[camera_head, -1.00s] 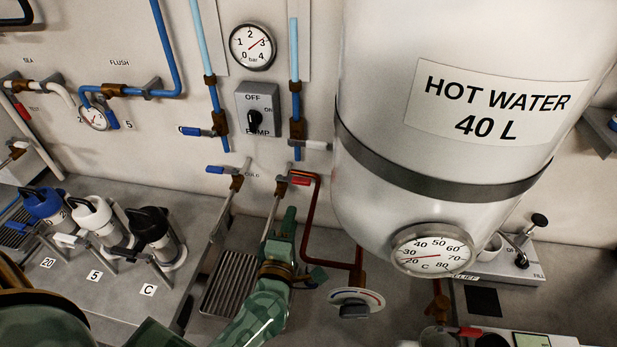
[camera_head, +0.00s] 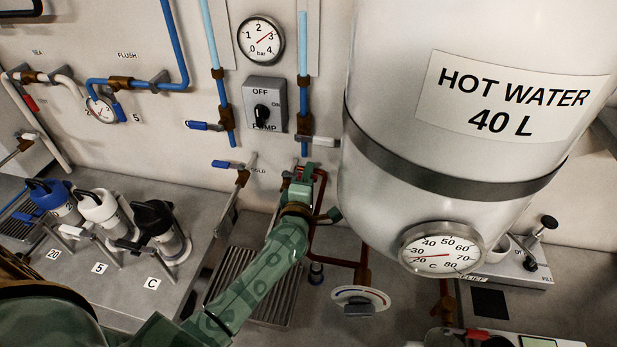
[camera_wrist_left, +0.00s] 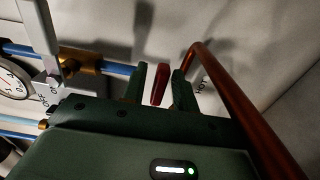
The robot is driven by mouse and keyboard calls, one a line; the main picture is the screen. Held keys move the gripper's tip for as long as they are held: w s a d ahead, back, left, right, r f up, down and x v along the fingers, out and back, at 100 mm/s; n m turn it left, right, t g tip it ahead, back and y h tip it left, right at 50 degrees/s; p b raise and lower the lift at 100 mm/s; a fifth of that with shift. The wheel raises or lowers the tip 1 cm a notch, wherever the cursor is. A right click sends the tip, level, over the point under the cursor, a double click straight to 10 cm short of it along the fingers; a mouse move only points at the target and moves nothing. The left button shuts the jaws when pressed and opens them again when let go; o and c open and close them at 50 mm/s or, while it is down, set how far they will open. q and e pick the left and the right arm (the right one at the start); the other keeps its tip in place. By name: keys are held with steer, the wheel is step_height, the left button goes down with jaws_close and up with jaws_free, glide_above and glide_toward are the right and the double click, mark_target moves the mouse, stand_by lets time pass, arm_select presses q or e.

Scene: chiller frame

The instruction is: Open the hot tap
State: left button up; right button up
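The hot tap's red lever (camera_wrist_left: 160,83) shows in the left wrist view between the two dark green fingers of my left gripper (camera_wrist_left: 159,90). The fingers are apart, with a gap on each side of the lever. In the head view my left gripper (camera_head: 301,178) is up at the wall and hides most of the hot tap. The copper-red hot pipe (camera_head: 320,205) runs beside it; it also crosses the right side of the left wrist view (camera_wrist_left: 232,90). My right gripper is not in view.
The cold tap's blue lever (camera_head: 226,164) is just left of my gripper. The white hot water tank (camera_head: 400,190) bulges out close on the right. A pump switch (camera_head: 264,105) is above. Several filter housings (camera_head: 100,208) stand at the left. A slotted drain (camera_head: 235,268) lies below.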

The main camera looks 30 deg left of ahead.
arm_select(q)
jaws_close()
steer(key=shift+s+r+m+h+p, duration=0.15)
steer(key=shift+s+m+h+p, duration=0.2)
steer(key=shift+m+h, duration=0.45)
steer(key=shift+t+h, duration=0.3)
steer(key=shift+h, duration=0.3)
steer(key=shift+o, duration=1.2)
jaws_free()
steer(key=shift+s, duration=0.15)
steer(key=s+d, duration=0.2)
steer(key=s, duration=1.4)
